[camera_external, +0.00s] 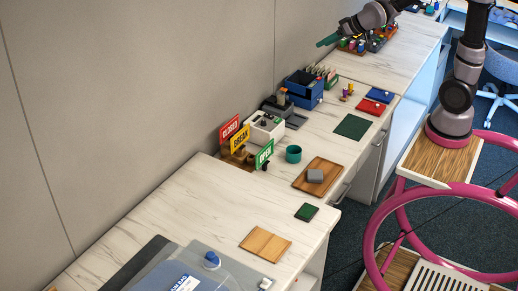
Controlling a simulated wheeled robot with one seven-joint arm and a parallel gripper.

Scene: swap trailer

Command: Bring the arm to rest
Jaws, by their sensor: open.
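My arm rises from its base (453,118) on the wooden-topped pink frame at the right and reaches left across the top of the picture. The upper part of the arm is cut off by the picture's top edge.
Below stand a blue box (304,89), CLOSED, BREAK and OPEN signs (240,140), a teal cup (293,154) and a wooden tray (311,187) with a grey block (315,176). Red cases (371,106) lie near the counter edge. The tray of coloured items (352,48) is near the gripper.

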